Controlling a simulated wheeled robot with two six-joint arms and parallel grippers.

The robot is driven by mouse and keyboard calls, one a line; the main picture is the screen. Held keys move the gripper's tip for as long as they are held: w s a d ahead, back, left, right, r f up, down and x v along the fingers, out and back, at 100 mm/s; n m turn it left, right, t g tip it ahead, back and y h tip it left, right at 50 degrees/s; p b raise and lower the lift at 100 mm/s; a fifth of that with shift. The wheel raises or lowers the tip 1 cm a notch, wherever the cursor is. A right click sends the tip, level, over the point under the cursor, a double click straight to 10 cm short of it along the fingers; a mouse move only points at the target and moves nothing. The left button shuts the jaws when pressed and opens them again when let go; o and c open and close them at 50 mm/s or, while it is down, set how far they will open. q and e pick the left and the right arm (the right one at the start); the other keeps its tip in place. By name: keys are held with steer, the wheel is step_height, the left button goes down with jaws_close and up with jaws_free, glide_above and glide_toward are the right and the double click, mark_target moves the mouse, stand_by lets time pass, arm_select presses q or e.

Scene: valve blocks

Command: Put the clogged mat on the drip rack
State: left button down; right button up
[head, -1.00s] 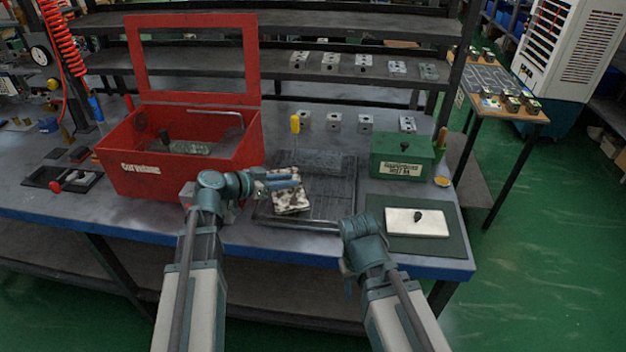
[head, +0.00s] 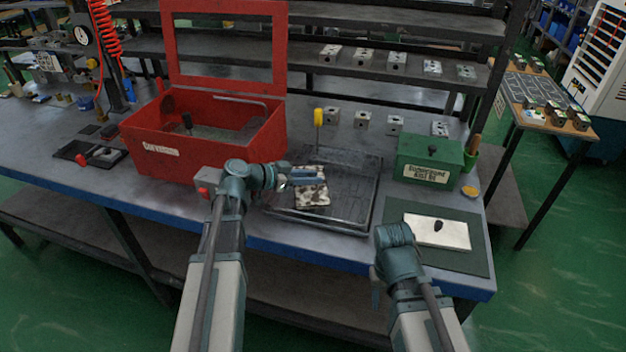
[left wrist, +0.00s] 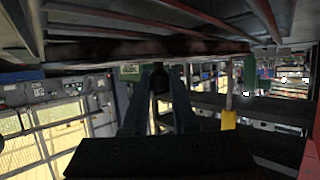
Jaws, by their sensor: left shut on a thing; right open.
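The clogged mat (head: 312,194) is a pale slab with dark brown blotches. In the head view it is over the left part of the drip rack (head: 352,205), a dark grated tray on the bench. My left gripper (head: 312,174) is shut above the mat and hides its far part. I cannot tell whether the mat touches the rack. The left wrist view shows a dark knob (left wrist: 158,80) between the fingers of my left gripper (left wrist: 156,105). My right gripper (head: 378,288) is empty at the bench's front edge; its fingers are hardly visible.
A red open-lidded box (head: 205,150) stands left of the rack. A yellow-handled tool (head: 318,118) stands behind the rack. A green box (head: 428,165) and a white mat (head: 437,232) on a green pad (head: 475,257) are at the right. Metal blocks (head: 362,120) line the back.

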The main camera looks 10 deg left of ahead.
arm_select(q)
steer(key=shift+f, duration=0.25)
steer(key=c, duration=0.7)
jaws_free()
steer(key=shift+r, duration=0.1)
steer(key=shift+r, duration=0.1)
steer(key=shift+s+a+r, duration=0.15)
steer(key=shift+r, duration=0.1)
steer(key=p+v, duration=0.4)
steer(key=v, duration=0.6)
steer(key=shift+s+r, duration=0.1)
steer(key=shift+s, duration=0.05)
steer(key=shift+s+a+r+p, duration=0.1)
steer(key=shift+s+a+p, duration=0.25)
steer(key=shift+a, duration=0.1)
